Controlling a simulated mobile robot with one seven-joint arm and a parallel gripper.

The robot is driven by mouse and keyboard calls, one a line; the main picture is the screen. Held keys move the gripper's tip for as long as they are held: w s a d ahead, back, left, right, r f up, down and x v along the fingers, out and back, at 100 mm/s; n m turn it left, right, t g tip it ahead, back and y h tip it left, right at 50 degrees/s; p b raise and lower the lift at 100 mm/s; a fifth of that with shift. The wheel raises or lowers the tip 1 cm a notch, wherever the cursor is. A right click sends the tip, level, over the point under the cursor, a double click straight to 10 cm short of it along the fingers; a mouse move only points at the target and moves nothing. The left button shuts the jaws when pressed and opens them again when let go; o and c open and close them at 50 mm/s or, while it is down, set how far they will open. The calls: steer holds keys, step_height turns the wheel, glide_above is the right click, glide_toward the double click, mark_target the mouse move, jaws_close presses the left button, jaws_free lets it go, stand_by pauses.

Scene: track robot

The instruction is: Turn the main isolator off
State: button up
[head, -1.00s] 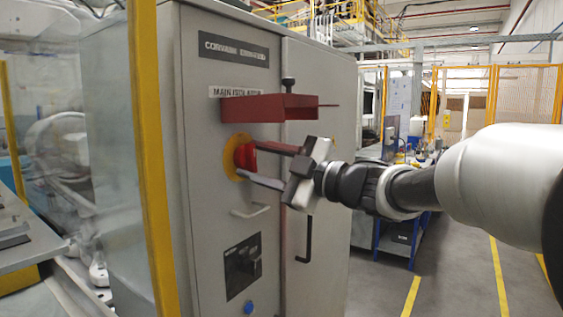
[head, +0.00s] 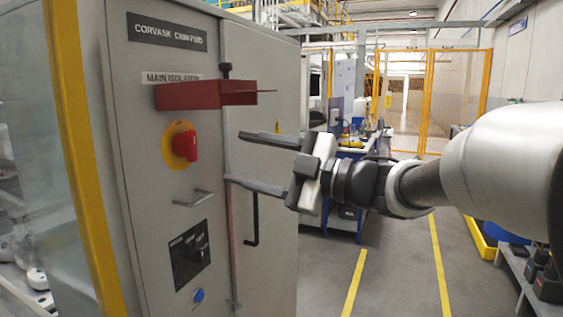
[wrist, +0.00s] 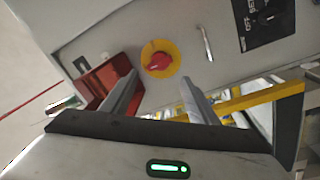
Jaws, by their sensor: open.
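The main isolator is a red rotary handle (head: 187,146) on a round yellow plate (head: 171,158), on the grey cabinet's front, below the MAIN ISOLATOR label (head: 160,77). The handle looks roughly upright, in line with the cabinet's height. My gripper (head: 234,157) is open and empty, its two fingers spread one above the other, to the right of the handle and apart from it. In the wrist view the red handle (wrist: 158,61) shows ahead, between and beyond the open fingertips (wrist: 159,76). Nothing hides the handle in either view.
A red projecting guard (head: 200,95) sticks out just above the isolator. A yellow post (head: 75,150) stands left.

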steer(key=v, duration=0.6)
steer(key=shift+d, duration=0.1)
